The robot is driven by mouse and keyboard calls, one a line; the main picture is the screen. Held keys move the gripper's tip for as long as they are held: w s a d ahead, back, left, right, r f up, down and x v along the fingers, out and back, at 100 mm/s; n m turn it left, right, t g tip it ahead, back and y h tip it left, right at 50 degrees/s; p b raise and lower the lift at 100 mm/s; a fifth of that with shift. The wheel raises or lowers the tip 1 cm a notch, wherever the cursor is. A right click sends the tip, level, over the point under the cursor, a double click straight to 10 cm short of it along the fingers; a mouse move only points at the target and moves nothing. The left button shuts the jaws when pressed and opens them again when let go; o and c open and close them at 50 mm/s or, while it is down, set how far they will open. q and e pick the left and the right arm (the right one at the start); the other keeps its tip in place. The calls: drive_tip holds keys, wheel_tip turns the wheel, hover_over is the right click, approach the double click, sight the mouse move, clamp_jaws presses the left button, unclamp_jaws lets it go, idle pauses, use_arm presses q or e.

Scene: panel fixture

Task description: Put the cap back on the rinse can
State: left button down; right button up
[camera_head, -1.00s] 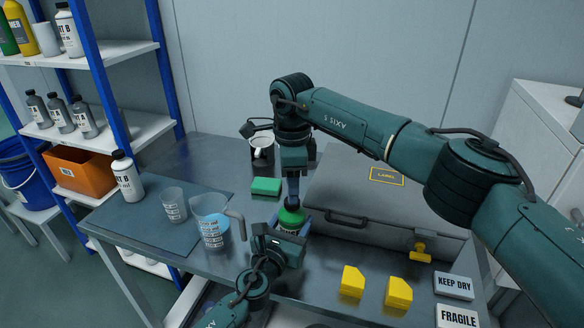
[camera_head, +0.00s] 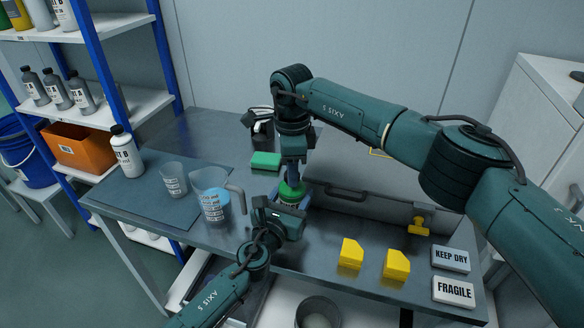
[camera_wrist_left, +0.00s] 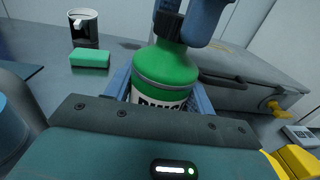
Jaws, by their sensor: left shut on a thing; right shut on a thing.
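The rinse can (camera_head: 291,190) is green with a white label and stands upright near the middle of the bench. In the left wrist view the can (camera_wrist_left: 166,68) fills the middle, with its label partly hidden. My left gripper (camera_head: 289,202) is shut around the can's body, a blue finger on either side. My right gripper (camera_head: 293,177) is above it, shut on the dark cap (camera_wrist_left: 168,26). The cap is at the top of the can, over its neck, and looks in contact. Whether it is seated fully I cannot tell.
A jug (camera_head: 212,200) and a beaker (camera_head: 174,180) stand left of the can. A green block (camera_head: 265,160) and a mug (camera_wrist_left: 84,28) are behind. A grey case (camera_head: 375,200) is close on the right. Yellow blocks (camera_head: 351,253) lie in front right.

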drive_tip(key=c, duration=0.3)
drive_tip(key=m, duration=0.3)
drive_tip(key=shift+m, duration=0.3)
drive_tip(key=shift+c, duration=0.2)
drive_tip(key=m, duration=0.4)
drive_tip(key=shift+m, duration=0.3)
drive_tip(key=o, duration=1.1)
drive_tip(key=shift+o, duration=0.2)
wheel_tip(320, 180, up, 12)
use_arm(q)
drive_tip(key=shift+c, duration=2.2)
unclamp_jaws()
